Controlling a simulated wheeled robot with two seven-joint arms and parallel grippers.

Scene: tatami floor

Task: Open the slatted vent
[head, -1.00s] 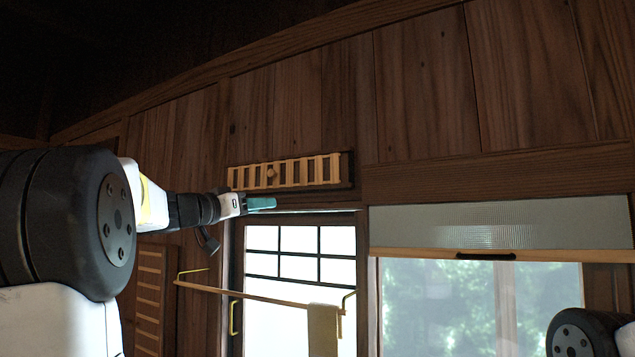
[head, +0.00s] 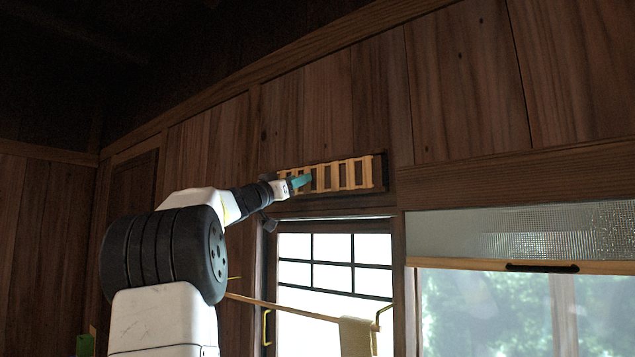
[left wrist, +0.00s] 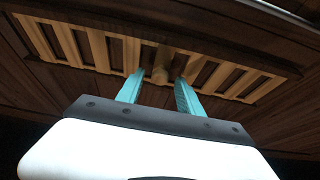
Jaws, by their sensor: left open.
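The slatted vent (head: 347,174) is a pale wooden grille in a dark frame, high on the plank wall above the window. Dark gaps show between its slats. My left gripper (head: 304,181) is at the left part of the vent, with teal fingers. The knob is hidden in the head view. My right gripper is not in view.
Below the vent is a window (head: 335,262) with a dark lattice. A wooden rail (head: 290,308) with a hanging towel (head: 356,337) crosses in front of it. A rolled or raised translucent blind (head: 520,232) covers the top of the right window.

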